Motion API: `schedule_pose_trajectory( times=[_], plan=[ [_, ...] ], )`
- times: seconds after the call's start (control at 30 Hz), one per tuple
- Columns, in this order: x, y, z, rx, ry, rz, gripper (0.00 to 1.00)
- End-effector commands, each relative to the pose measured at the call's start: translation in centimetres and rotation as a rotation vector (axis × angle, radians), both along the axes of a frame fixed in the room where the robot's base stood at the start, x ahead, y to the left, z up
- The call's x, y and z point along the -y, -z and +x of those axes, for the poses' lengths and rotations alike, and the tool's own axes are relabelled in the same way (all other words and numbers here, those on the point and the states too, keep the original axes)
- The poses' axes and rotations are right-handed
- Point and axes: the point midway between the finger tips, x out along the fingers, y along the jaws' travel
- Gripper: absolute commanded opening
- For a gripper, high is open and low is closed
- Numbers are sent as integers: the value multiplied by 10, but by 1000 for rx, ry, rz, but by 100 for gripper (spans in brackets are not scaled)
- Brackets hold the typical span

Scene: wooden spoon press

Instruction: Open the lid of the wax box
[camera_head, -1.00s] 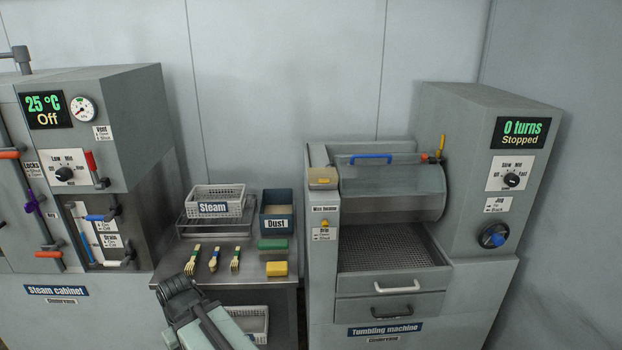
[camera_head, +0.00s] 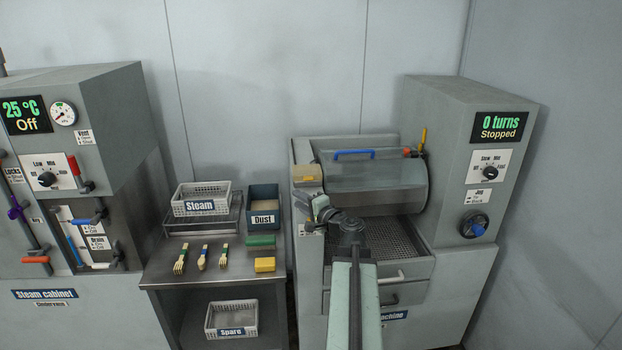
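The wax box (camera_head: 307,176) is a small beige box with a yellow strip on its front, at the top left of the tumbling machine (camera_head: 400,185). Its top looks closed. My gripper (camera_head: 319,206) is just below and slightly right of the box, in front of the machine's left post, and appears apart from it. The fingers are small and dark here, so I cannot tell how far they are open. My arm and gripper hide most of the label and yellow lever below the box.
The tumbling drum (camera_head: 375,185) with a blue handle is right of the box, above a mesh tray (camera_head: 400,240). A table (camera_head: 220,280) to the left holds a Steam basket (camera_head: 200,200), Dust bin (camera_head: 264,207), several utensils, and green and yellow blocks. The steam cabinet (camera_head: 80,150) is far left.

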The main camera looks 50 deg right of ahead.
Motion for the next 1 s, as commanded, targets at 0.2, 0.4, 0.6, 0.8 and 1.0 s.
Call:
schedule_pose_trajectory(
  times=[0.2, 0.4, 0.6, 0.8, 1.0],
  plan=[
    [61, -24, -42, 109, 152, 72, 29],
    [64, -24, -37, 110, 153, 72, 29],
    [73, -24, -9, 109, 150, 72, 29],
    [84, -24, 26, 108, 150, 71, 29],
    [85, -24, 32, 108, 152, 71, 29]
  ],
)
